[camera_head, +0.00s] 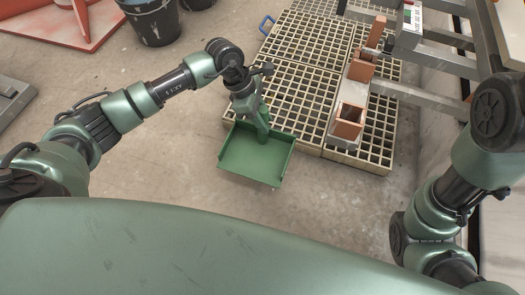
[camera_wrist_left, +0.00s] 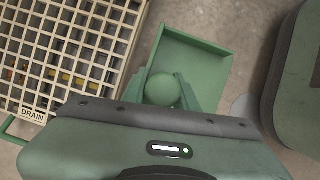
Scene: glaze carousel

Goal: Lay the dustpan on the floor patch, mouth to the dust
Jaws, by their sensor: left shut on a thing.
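The green dustpan (camera_head: 254,160) is in the middle of the head view, with its open tray facing up and its handle upright. My left gripper (camera_head: 262,112) is shut on the handle. In the left wrist view, the fingers (camera_wrist_left: 168,92) stand on both sides of the round handle end (camera_wrist_left: 162,88), and the green tray (camera_wrist_left: 205,72) lies beyond it. The pan is over bare concrete floor (camera_head: 215,215) beside the grating; I cannot tell whether it touches the floor. No dust can be made out clearly. My right arm shows at the right, but its gripper does not.
A pale floor grating (camera_head: 295,85), marked DRAIN in the wrist view (camera_wrist_left: 33,113), lies just beyond and right of the pan. Orange-brown block-like pieces (camera_head: 349,120) and grey metal bars (camera_head: 420,96) stand over it. A dark bucket (camera_head: 153,22) stands at the back left.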

